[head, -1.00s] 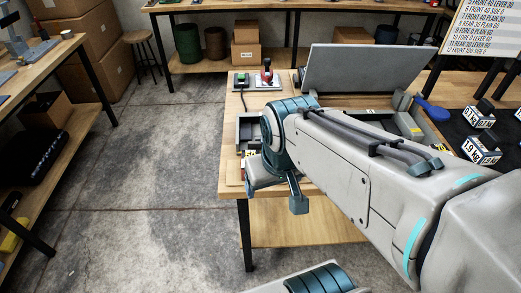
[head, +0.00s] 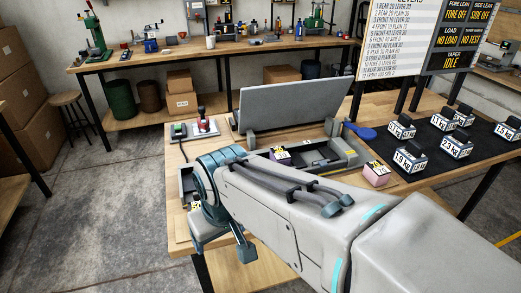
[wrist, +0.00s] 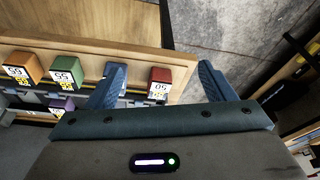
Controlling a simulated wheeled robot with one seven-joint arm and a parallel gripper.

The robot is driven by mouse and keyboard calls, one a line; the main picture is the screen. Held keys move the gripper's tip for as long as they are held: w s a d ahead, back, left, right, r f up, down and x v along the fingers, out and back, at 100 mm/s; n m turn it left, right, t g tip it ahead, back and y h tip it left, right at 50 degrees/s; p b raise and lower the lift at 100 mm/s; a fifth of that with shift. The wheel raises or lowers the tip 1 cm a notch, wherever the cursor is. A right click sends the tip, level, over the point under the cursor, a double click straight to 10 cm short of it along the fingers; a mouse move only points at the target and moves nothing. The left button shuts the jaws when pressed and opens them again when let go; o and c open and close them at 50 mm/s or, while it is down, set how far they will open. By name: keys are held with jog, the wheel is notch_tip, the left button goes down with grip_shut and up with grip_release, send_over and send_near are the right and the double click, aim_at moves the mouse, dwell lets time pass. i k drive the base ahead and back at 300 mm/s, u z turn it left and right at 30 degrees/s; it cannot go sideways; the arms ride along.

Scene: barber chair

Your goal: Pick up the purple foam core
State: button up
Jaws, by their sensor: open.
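A purple block (wrist: 62,103) with a white number label, likely the purple foam core, shows in the wrist view left of my gripper (wrist: 160,82), partly hidden by the gripper body. My gripper is open and holds nothing. A red block (wrist: 160,84) labelled 50 appears between its fingers in the picture, on the wooden surface beyond; I see no contact. In the head view a pinkish-purple block (head: 377,176) stands on the bench right of my arm. Another labelled block (head: 280,155) sits at the grey tray; I cannot match these to the wrist view.
Orange (wrist: 20,64) and green (wrist: 65,68) blocks lie near the purple one. The open grey case lid (head: 290,107) rises behind the tray. Labelled weights stand on a black mat (head: 425,165).

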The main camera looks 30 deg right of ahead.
aim_at(279, 155)
jog(key=z, duration=0.55)
jog(key=k, duration=0.65)
jog(key=z, duration=1.05)
jog(key=i, duration=1.2)
jog(key=u, duration=0.75)
jog(key=i, duration=0.35)
jog(key=u, duration=0.3)
